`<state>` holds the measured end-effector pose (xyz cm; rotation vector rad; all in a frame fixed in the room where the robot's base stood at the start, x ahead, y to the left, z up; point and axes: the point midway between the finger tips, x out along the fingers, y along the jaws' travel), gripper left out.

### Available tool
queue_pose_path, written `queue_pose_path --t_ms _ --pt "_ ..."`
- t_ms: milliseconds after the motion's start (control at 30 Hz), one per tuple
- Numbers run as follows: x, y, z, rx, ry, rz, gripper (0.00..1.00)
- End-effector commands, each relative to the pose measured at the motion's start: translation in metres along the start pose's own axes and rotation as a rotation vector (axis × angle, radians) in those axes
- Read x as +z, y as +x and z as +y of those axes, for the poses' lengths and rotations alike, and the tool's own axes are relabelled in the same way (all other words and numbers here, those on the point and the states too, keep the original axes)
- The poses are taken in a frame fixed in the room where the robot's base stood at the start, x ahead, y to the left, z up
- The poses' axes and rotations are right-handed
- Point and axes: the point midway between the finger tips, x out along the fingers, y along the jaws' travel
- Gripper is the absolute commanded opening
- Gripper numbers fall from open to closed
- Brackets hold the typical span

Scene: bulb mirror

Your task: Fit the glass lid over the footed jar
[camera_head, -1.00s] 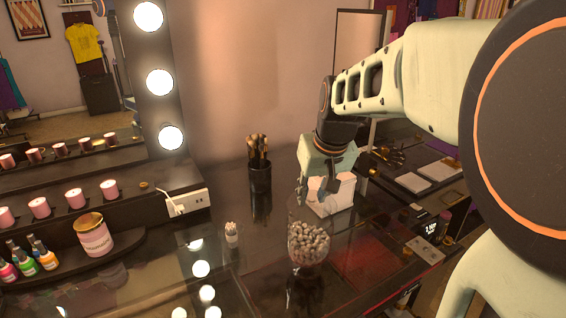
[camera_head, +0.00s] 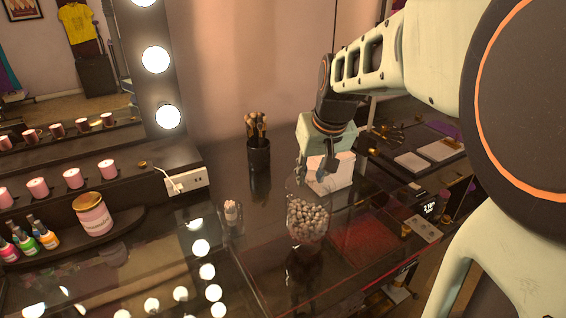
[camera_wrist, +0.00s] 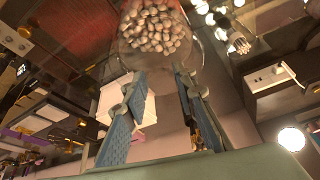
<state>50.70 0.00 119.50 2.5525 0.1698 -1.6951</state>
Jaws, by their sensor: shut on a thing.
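The footed jar (camera_head: 307,219) is clear glass, filled with pale round balls, and stands upright on the dark glossy tabletop. In the wrist view the jar (camera_wrist: 150,30) is at the top, just beyond the fingertips. My gripper (camera_head: 312,172) is above the jar, pointing down. Its blue-grey fingers (camera_wrist: 158,88) are apart around the clear glass lid (camera_wrist: 160,70), whose outline is faint. The lid hangs at or just over the jar's mouth; I cannot tell whether they touch. The jar's dark foot is hard to make out against the reflections.
A white box (camera_head: 330,174) stands close behind the gripper. A cup of brushes (camera_head: 258,150) and a small holder of swabs (camera_head: 233,213) are to the left. A pink candle jar (camera_head: 93,216) and several bottles are farther left. The tabletop left of the jar is mostly clear.

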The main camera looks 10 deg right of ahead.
Motion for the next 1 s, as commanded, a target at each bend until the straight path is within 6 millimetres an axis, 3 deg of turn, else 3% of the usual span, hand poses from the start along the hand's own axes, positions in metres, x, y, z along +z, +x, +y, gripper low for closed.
queue_pose_path --t_ms 1000 --pt "0.0028 0.0073 0.0001 0.0 0.0 0.001 0.0"
